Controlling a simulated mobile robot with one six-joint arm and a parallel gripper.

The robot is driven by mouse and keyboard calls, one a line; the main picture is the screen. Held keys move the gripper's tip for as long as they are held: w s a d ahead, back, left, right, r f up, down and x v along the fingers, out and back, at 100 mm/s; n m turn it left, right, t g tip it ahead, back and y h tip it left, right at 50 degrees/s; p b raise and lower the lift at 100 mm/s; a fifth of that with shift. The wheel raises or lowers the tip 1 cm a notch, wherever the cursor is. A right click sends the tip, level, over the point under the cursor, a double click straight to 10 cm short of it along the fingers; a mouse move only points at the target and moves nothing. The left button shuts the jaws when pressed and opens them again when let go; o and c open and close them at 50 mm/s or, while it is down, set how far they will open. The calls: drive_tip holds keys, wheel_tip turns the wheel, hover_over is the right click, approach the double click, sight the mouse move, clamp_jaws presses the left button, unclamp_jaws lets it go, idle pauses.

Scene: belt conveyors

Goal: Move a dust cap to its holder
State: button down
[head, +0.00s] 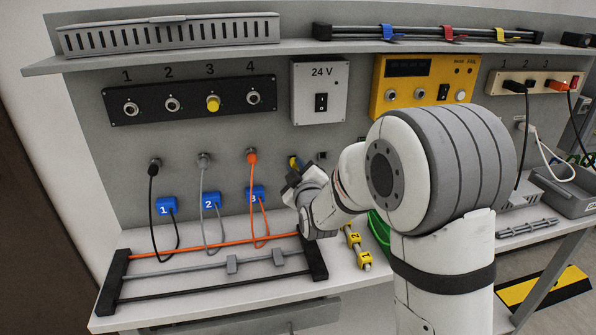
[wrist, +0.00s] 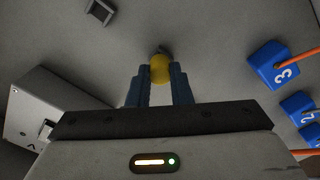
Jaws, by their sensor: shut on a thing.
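My gripper (head: 293,165) is near the wall panel, below the 24 V box. Its blue fingers also show in the wrist view (wrist: 160,82). They are shut on a yellow dust cap (wrist: 160,67), which sticks out beyond the fingertips towards the panel. A small grey piece shows at the cap's far end; I cannot tell whether it is the holder or whether they touch. Another yellow cap (head: 212,103) sits on socket 3 of the black numbered panel (head: 150,110).
A small dark square fitting (head: 321,155) is on the wall beside my gripper. Black, grey and orange (head: 252,155) cables hang at left with blue numbered clips (head: 166,206).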

drive_tip(key=shift+w, duration=0.1)
drive_tip(key=c, duration=1.2)
unclamp_jaws()
drive_tip(key=shift+c, duration=0.2)
drive_tip(key=s+d+f+m+g+h, duration=0.1)
drive_tip(key=s+d+m+g, duration=0.3)
drive_tip(key=s, duration=0.8)
drive_tip(key=s+d+f+m+g+h, duration=0.2)
drive_tip(key=s+d+m+g, duration=0.2)
drive_tip(key=s+d, duration=0.5)
drive_tip(key=s+d+f+m+g+h, duration=0.1)
drive_tip(key=s+d+m+g, duration=0.3)
drive_tip(key=s, duration=1.1)
drive_tip(key=d+g+h, duration=0.1)
drive_tip(key=d+g, duration=0.1)
drive_tip(key=shift+d+f+g, duration=0.2)
drive_tip(key=shift+f+g, duration=0.05)
drive_tip(key=shift+g, duration=0.15)
